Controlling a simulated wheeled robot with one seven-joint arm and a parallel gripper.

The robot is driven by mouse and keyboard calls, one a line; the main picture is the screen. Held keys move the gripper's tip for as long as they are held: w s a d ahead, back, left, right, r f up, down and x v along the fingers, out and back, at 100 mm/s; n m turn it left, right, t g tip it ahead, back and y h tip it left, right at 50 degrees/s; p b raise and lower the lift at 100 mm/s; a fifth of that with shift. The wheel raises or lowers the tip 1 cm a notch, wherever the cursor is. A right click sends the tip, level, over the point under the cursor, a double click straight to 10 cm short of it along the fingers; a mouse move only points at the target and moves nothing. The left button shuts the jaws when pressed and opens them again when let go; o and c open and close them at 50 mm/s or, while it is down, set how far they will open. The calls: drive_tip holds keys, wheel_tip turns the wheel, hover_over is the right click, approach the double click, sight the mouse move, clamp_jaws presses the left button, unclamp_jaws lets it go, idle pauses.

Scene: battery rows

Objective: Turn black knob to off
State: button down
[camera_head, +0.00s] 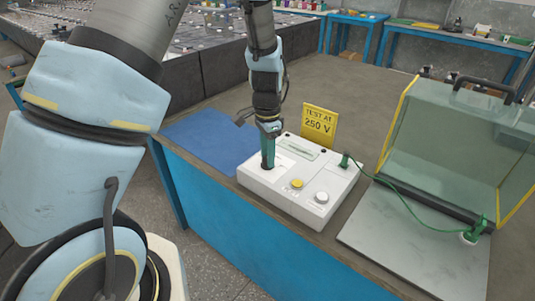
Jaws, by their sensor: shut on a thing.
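A white tester box (318,206) stands on the workbench, with a small display, a yellow button (297,183) and a white button (321,197) on its top. My gripper (268,166) reaches straight down from above onto the left part of the box top. It is shut there on what it holds. The black knob itself is hidden by my gripper's fingers, so its setting cannot be seen.
A yellow "TEST AT 250 V" sign (319,122) stands behind the box. A green cable (393,192) runs right to a grey plate (420,245) by a glass-sided case (460,140). A blue mat (205,137) lies left of the box.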

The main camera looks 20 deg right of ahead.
drive_tip(key=shift+n, duration=0.3)
drive_tip(key=n+p, duration=0.1)
drive_tip(key=n, duration=0.4)
drive_tip(key=shift+n, duration=0.3)
drive_tip(key=n+p, duration=0.1)
drive_tip(key=n, duration=0.4)
drive_tip(key=n+p, duration=0.2)
drive_tip(key=n, duration=0.4)
drive_tip(key=shift+r+n, duration=0.1)
drive_tip(key=shift+n, duration=0.3)
drive_tip(key=n+p, duration=0.2)
drive_tip(key=n, duration=0.3)
drive_tip(key=shift+n, duration=0.4)
drive_tip(key=shift+c, duration=2.2)
unclamp_jaws()
